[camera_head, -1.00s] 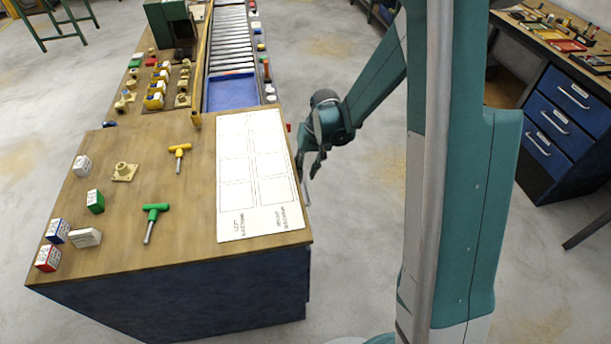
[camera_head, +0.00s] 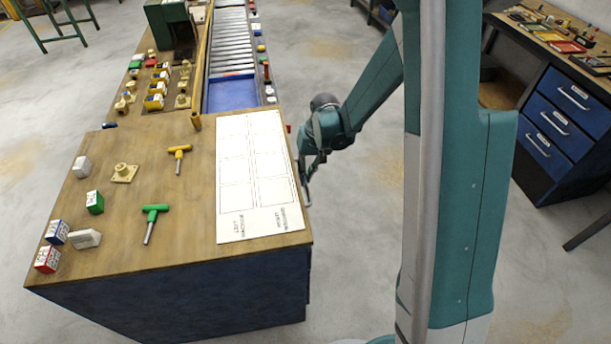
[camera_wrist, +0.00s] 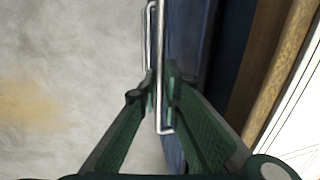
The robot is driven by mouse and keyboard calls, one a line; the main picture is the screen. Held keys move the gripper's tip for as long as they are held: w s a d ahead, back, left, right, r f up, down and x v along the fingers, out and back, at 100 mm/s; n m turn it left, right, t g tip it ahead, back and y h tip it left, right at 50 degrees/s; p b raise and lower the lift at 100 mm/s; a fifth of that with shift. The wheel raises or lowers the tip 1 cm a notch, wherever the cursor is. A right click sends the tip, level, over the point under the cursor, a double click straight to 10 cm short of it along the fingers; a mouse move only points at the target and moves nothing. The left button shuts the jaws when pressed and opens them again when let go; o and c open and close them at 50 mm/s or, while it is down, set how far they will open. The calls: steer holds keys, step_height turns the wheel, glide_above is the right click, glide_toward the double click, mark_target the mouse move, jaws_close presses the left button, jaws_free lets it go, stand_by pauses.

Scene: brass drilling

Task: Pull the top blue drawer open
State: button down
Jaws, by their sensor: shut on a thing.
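My gripper (camera_head: 308,172) is low beside the right edge of the wooden-topped workbench in the head view. In the wrist view my gripper (camera_wrist: 161,90) has its two green fingers closed around a bright metal bar handle (camera_wrist: 159,50), one finger on each side. The handle stands in front of a blue drawer front (camera_wrist: 188,40) on the bench's side. The fingers hide part of the handle and drawer front. The head view hides this drawer face behind the bench top, and I cannot tell how far out the drawer is.
The bench top (camera_head: 140,215) holds a white printed sheet (camera_head: 255,170), green (camera_head: 152,218) and yellow (camera_head: 179,155) T-handled tools and several small boxes. Another blue drawer unit (camera_head: 566,115) stands at the right. Clear floor (camera_head: 365,225) lies right of the bench.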

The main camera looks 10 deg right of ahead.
steer(key=d+b, duration=0.1)
steer(key=d, duration=3.1)
steer(key=c, duration=2.5)
jaws_free()
steer(key=shift+a, duration=0.1)
steer(key=shift+r, duration=0.1)
steer(key=shift+d+r, duration=0.4)
steer(key=shift+r, duration=1.55)
steer(key=shift+d+r, duration=0.35)
steer(key=shift+r, duration=1.55)
steer(key=shift+d+r, duration=0.4)
steer(key=shift+r, duration=1.55)
